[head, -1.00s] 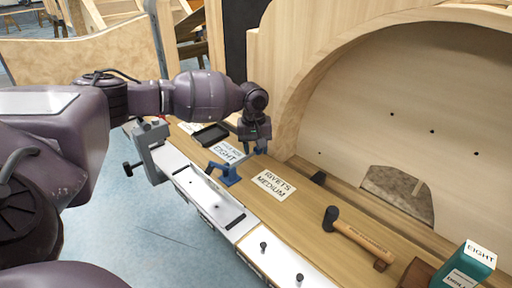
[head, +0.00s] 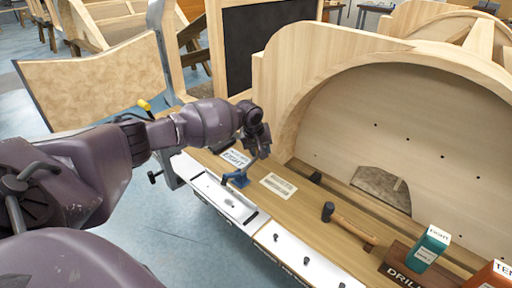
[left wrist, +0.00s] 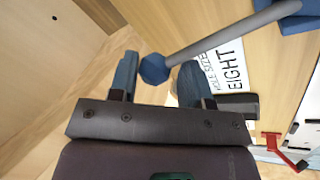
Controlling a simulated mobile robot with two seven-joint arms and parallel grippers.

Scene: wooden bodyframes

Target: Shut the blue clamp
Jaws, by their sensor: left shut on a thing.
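The blue clamp (head: 237,178) stands at the near edge of the wooden bench, beside the paper label reading EIGHT. In the left wrist view its grey bar (left wrist: 225,33) runs from the blue body (left wrist: 298,18) at top right to a blue knob (left wrist: 154,68). My left gripper (head: 262,153) is just behind and right of the clamp body in the head view. In the left wrist view its two blue fingers (left wrist: 157,80) are on either side of the knob, and the gripper is shut on it. My right gripper is in neither view.
An EIGHT label (head: 236,158) and another label (head: 278,185) lie on the bench. A mallet (head: 345,225) and a green box (head: 428,248) are to the right. The arched wooden frame (head: 290,75) rises behind. A red clamp-like part (left wrist: 278,148) shows in the wrist view.

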